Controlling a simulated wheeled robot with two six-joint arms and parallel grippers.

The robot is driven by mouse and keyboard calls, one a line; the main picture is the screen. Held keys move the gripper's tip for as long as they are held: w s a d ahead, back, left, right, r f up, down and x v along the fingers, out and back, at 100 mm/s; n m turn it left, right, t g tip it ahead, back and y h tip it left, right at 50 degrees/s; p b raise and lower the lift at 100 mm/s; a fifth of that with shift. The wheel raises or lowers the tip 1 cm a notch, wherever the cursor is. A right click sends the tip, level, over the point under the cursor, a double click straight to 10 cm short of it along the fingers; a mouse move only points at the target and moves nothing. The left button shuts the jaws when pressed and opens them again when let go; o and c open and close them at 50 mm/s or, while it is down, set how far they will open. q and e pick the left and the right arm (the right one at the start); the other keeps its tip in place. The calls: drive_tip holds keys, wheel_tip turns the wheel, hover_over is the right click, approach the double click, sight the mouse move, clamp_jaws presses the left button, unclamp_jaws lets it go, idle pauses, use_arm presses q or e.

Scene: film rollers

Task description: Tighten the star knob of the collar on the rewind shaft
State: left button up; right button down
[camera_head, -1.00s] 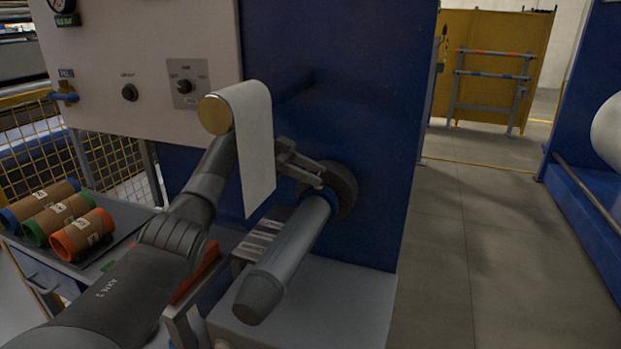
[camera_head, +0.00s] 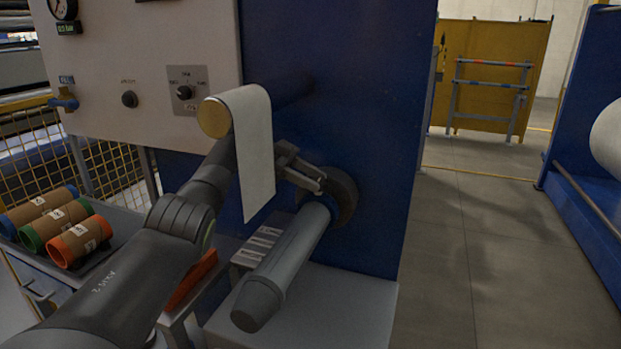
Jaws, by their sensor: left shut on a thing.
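The rewind shaft (camera_head: 286,258) is a grey cylinder with a darker end, sticking out from the blue machine wall. My left gripper (camera_head: 320,186) reaches in from behind the hanging white film and is shut at the top of the collar. The star knob cannot be made out; the jaws hide that spot. My right gripper is not in view.
A film roll (camera_head: 214,118) with a white web (camera_head: 255,150) hangs just left of my gripper. Cardboard cores (camera_head: 78,243) lie on a tray at left. A grey cabinet (camera_head: 340,310) stands below the shaft. The floor at right is clear.

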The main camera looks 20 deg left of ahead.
use_arm(q)
drive_tip(key=shift+f, duration=0.2)
drive_tip(key=o, duration=1)
drive_tip(key=shift+r, duration=0.2)
drive_tip(key=shift+r, duration=0.1)
drive_tip(key=shift+r+t, duration=0.1)
drive_tip(key=shift+t, duration=0.2)
